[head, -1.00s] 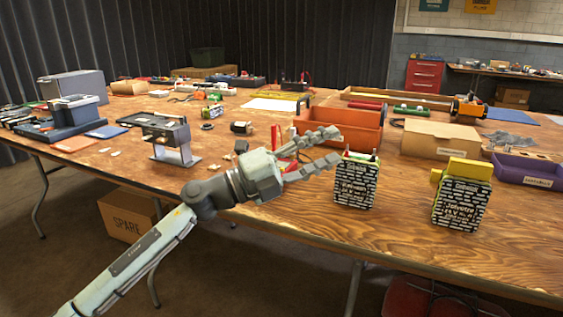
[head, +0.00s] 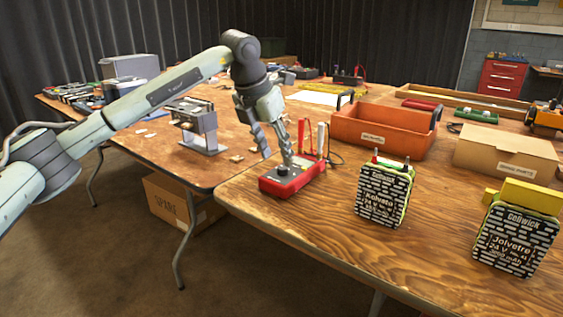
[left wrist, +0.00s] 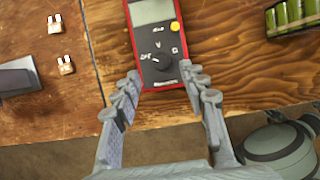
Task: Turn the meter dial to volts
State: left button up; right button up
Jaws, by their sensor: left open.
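The red meter (head: 293,180) lies on the wooden table near its front edge. In the left wrist view the meter (left wrist: 134,45) shows a grey screen (left wrist: 152,11), a yellow button (left wrist: 176,27) and a dark round dial (left wrist: 158,63). The marks OFF, V and an ohm sign stand around the dial from left to right. The dial's pointer seems to face OFF, but it is small. My left gripper (head: 277,160) is open and points down at the meter; in the left wrist view its fingers (left wrist: 161,74) stand either side of the dial end. My right gripper is out of view.
Red and white probes (head: 321,140) stand behind the meter. An orange bin (head: 375,140) is behind them. Two battery packs (head: 384,197) (head: 515,242) stand to the right. A grey metal stand (head: 200,130) is to the left. Bare table lies right of the meter.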

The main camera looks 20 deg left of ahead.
aim_at(282, 167)
pick_arm(q)
jog(key=shift+x, duration=1.85)
jog(key=shift+d, duration=0.1)
grip_shut()
